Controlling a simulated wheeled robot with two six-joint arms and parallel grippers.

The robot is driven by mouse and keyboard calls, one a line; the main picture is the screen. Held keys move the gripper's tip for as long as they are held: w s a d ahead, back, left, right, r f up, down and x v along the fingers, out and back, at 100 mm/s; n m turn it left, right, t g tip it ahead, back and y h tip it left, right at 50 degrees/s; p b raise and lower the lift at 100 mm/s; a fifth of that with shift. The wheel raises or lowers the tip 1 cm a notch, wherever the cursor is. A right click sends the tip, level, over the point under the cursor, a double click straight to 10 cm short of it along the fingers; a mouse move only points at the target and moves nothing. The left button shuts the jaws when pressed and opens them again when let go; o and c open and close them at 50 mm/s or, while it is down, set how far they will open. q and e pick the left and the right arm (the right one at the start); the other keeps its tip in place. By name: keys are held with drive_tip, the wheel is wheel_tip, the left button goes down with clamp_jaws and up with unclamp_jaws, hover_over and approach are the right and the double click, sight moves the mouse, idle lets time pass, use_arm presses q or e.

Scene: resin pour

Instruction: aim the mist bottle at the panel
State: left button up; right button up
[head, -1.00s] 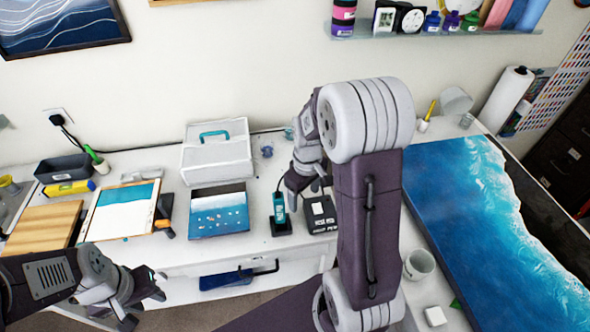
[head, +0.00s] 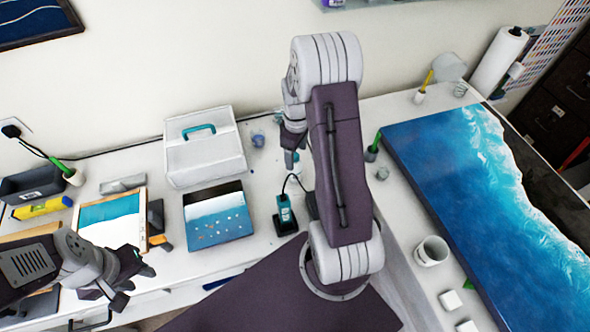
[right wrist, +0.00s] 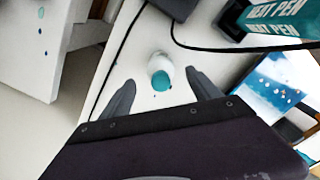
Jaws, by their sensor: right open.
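A small white bottle with a teal top (right wrist: 158,62), which looks like the mist bottle, stands on the white table in the right wrist view. My right gripper (right wrist: 160,78) is open, with its fingers on either side of the bottle in that view; contact cannot be told. In the head view my right gripper (head: 291,148) points down behind the heat pen, and the bottle is mostly hidden there. The large blue wave panel (head: 450,165) lies at the right. A smaller blue and black panel (head: 218,213) lies left of centre. My left gripper (head: 135,285) is open and empty at the lower left.
The teal heat pen (head: 284,210) stands in its dark holder close to my right gripper, with a cable. A white case (head: 205,150) stands to the left. A white cup (head: 431,251) and a green-handled brush (head: 373,148) are near the large panel's left edge.

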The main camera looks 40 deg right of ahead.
sight(295, 162)
drive_tip(key=shift+w+a+f+p, duration=0.1)
drive_tip(key=shift+w+f+p, duration=0.1)
drive_tip(key=shift+f+p, duration=0.25)
drive_tip(key=shift+w+a+f+p, duration=0.1)
drive_tip(key=shift+w+f+p, duration=0.1)
drive_tip(key=shift+f, duration=0.45)
drive_tip(key=shift+s+f, duration=0.15)
drive_tip(key=shift+f, duration=0.5)
drive_tip(key=shift+s+f, duration=0.15)
drive_tip(key=shift+f, duration=0.45)
drive_tip(key=shift+d+f, duration=0.1)
drive_tip(key=shift+f, duration=0.1)
drive_tip(key=shift+w+f, duration=0.1)
drive_tip(key=shift+w, duration=0.1)
drive_tip(key=c, duration=1.5)
drive_tip(key=shift+s, duration=0.15)
clamp_jaws()
